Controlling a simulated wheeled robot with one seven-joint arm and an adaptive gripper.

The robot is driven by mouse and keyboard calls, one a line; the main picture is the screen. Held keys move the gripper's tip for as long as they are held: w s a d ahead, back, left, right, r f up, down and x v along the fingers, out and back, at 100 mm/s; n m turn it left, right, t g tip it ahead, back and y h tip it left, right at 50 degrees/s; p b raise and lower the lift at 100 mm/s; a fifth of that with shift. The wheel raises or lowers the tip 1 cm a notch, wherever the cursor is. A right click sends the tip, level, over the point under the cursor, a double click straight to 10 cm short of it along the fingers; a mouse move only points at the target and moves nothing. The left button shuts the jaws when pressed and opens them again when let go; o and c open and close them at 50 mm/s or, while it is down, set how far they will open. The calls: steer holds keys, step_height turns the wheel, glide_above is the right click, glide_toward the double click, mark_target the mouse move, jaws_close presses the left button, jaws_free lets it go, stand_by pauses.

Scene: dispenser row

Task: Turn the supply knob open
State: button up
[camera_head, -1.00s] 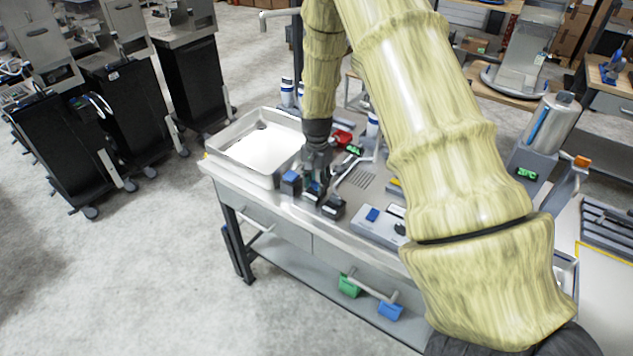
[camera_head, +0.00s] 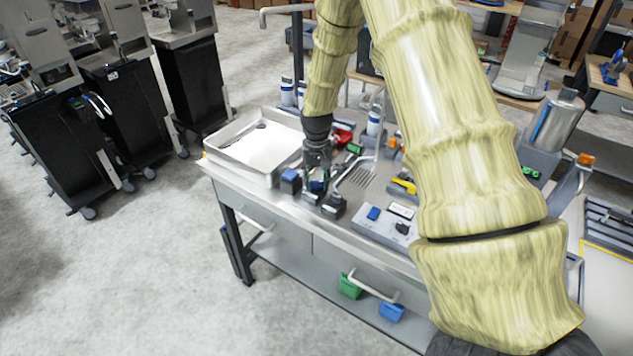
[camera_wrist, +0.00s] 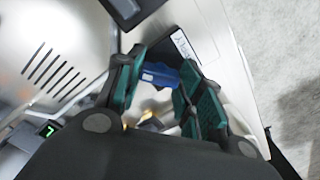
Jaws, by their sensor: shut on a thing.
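The supply knob seems to be the blue knob (camera_wrist: 158,76) in the wrist view, on a dark housing (camera_wrist: 188,48) with a small white label too blurred to read. My gripper (camera_wrist: 165,74) has its two green-padded fingers on either side of the knob and is shut on it. In the head view my gripper (camera_head: 317,172) points down at the front of the steel bench (camera_head: 262,208). A bit of blue (camera_head: 317,186) shows beneath the fingers, and they hide most of the knob there. How far the knob is turned cannot be told.
A blue-topped block (camera_head: 290,182) stands close left of my gripper and a dark unit (camera_head: 333,207) close right. A white tray (camera_head: 213,146) fills the bench's left end. A slotted drain and a grey control box (camera_head: 373,232) lie to the right.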

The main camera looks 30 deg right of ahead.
mark_target(317, 182)
steer(key=n, duration=0.5)
steer(key=shift+s+f+n+b, duration=0.15)
steer(key=shift+f+n+b, duration=0.05)
steer(key=shift+n+b, duration=0.2)
steer(key=shift+n, duration=2.3)
steer(key=o, duration=1)
steer(key=shift+r, duration=0.1)
steer(key=shift+w+r, duration=0.2)
steer(key=shift+r, duration=0.2)
step_height(317, 182, up, 11)
steer(key=shift+s, duration=0.1)
